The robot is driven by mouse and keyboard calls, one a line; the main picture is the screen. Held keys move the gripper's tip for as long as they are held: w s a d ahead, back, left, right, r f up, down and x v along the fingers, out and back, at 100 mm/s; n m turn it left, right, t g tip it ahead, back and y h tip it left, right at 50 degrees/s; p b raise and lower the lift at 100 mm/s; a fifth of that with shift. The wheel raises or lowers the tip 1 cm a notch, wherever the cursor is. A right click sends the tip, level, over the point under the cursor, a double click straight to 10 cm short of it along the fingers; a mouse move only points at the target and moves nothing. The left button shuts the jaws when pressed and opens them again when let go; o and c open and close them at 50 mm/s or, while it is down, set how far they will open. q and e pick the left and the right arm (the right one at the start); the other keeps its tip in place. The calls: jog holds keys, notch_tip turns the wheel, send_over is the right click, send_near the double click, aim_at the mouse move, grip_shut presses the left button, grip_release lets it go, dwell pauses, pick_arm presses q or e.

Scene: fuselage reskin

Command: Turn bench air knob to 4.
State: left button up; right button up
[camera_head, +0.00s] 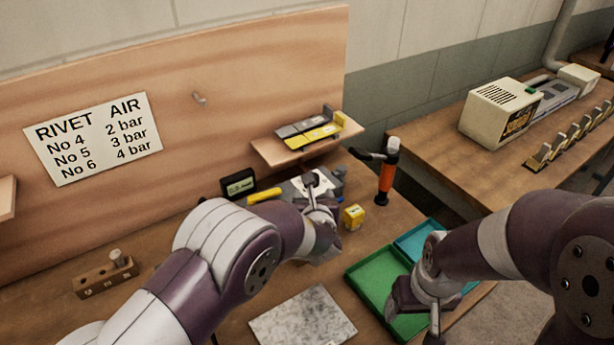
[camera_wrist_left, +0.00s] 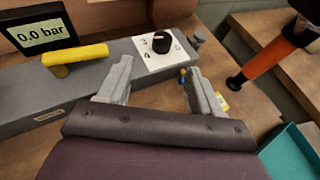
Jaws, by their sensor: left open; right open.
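The black air knob (camera_wrist_left: 161,43) sits on a white dial plate (camera_wrist_left: 152,60) with printed figures, on top of a grey bench unit (camera_wrist_left: 60,92). Which figure the knob points at is too small to tell. A display (camera_wrist_left: 42,30) on the unit reads 0.0 bar; it also shows in the head view (camera_head: 238,184). My left gripper (camera_wrist_left: 160,68) is open, with its fingers apart on the near side of the plate and nothing between them. In the head view the left gripper (camera_head: 316,186) partly hides the plate. My right gripper (camera_head: 425,298) is open over the green tray (camera_head: 362,275).
A yellow handle (camera_wrist_left: 75,56) lies left of the plate. An orange-handled hammer (camera_head: 386,175) stands to the right. A yellow box (camera_head: 354,216) is near the left gripper. A wall sign (camera_head: 95,138) pairs rivet No 6 with 4 bar. A shelf (camera_head: 285,153) is above.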

pick_arm(q)
jog(key=x, duration=0.3)
jog(key=p+x, duration=0.1)
jog(key=x, duration=0.3)
jog(key=p+x, duration=0.1)
jog(key=x, duration=0.2)
jog(key=shift+w+d, duration=0.35)
jog(key=shift+w, duration=0.1)
jog(key=shift+x, duration=0.8)
jog(key=shift+s+f, duration=0.1)
jog(key=c, duration=1.1)
jog(key=shift+o, duration=0.2)
